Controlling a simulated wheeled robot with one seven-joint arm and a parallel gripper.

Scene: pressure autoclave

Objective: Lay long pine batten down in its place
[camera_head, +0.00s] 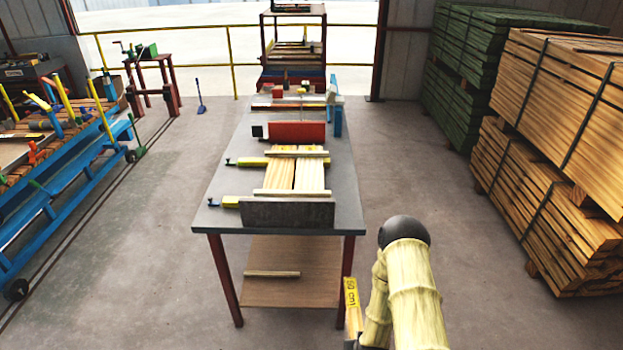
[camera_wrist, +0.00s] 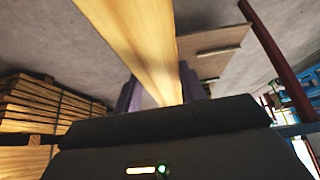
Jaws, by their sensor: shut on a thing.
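A long pale pine batten (camera_wrist: 140,45) runs up and away between the dark purple fingers of my gripper (camera_wrist: 160,92) in the wrist view. The gripper is shut on it. In the head view a yellow strip with dark marks (camera_head: 351,300) shows beside my arm, right of the table and near its front leg; it looks like part of the batten. The fingers are hidden there. Two pine boards (camera_head: 281,173) lie side by side on the grey worktable (camera_head: 225,195), between a near cross strip (camera_head: 292,192) and a far one (camera_head: 297,154).
A dark upright plate (camera_head: 287,213) stands at the table's front edge, and a red block (camera_head: 297,131) farther back. A loose strip (camera_head: 272,273) lies on the lower shelf (camera_head: 300,292). Timber stacks (camera_head: 545,190) stand right, a blue rack (camera_head: 75,190) left.

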